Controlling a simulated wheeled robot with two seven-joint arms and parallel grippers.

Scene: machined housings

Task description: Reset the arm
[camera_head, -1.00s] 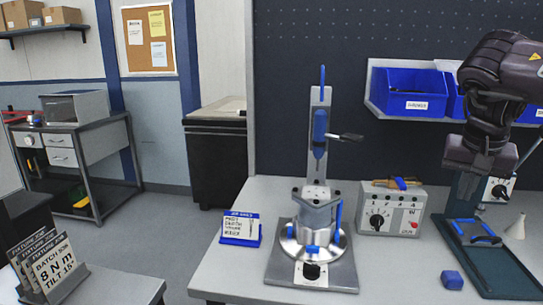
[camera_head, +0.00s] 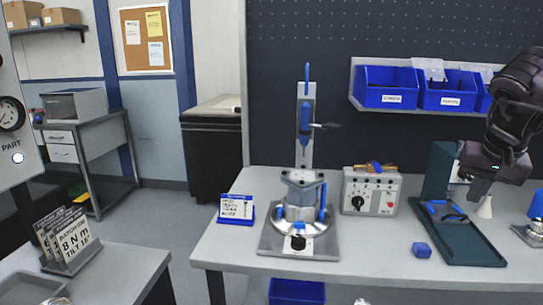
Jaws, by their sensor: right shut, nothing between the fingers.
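My right arm comes in from the right edge in the head view. Its gripper (camera_head: 482,184) hangs above the right part of the bench, over the dark green fixture plate. The fingers point down and are shut with nothing held. My left arm and gripper are not in view. A machined housing (camera_head: 300,190) stands on the round base of a press-like stand (camera_head: 304,120) at the middle of the bench, with blue clamps beside it. My right gripper is well to the right of it and apart from it.
A control box (camera_head: 355,205) with a dial stands right of the stand. Blue bins (camera_head: 388,84) sit on a rear shelf. A job card (camera_head: 235,209) stands at left. A side table (camera_head: 120,265) holds sign plates (camera_head: 68,243).

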